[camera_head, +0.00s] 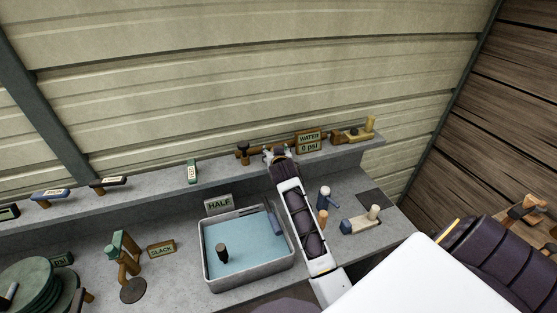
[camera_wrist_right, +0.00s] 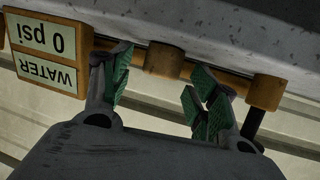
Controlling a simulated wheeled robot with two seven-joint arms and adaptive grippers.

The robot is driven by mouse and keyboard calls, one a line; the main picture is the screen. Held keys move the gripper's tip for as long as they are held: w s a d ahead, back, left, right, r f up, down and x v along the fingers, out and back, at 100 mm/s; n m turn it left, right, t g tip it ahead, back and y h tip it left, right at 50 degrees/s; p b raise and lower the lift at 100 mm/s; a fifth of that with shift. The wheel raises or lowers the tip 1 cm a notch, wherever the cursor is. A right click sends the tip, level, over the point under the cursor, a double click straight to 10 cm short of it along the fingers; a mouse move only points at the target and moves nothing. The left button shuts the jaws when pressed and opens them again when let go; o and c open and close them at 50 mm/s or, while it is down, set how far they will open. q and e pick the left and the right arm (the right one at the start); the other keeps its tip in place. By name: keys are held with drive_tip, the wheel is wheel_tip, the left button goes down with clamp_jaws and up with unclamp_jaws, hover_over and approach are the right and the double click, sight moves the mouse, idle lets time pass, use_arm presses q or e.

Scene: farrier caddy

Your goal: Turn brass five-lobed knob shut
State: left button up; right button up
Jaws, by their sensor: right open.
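A brass pipe (camera_head: 265,150) runs along the back ledge, left of the sign WATER 0 psi (camera_head: 308,142). In the right wrist view, a short brass piece (camera_wrist_right: 164,60) on the pipe lies between and beyond the fingers; I cannot make out five lobes on it. A second brass fitting (camera_wrist_right: 268,92) with a dark stem is at the right there. My right gripper (camera_head: 279,155) is at the pipe, hiding part of it. In the right wrist view its green-padded fingers (camera_wrist_right: 155,88) are apart with nothing between the pads. My left gripper is out of view.
A water tray (camera_head: 206,272) labelled HALF (camera_head: 219,204) stands below the ledge. A blue-handled tool (camera_head: 325,196) and a wooden-handled piece (camera_head: 360,221) lie right of my arm. Another brass fitting (camera_head: 350,136) is at the ledge's right. The SLACK sign (camera_head: 161,249) stands left.

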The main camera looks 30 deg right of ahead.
drive_tip(key=v, duration=1.1)
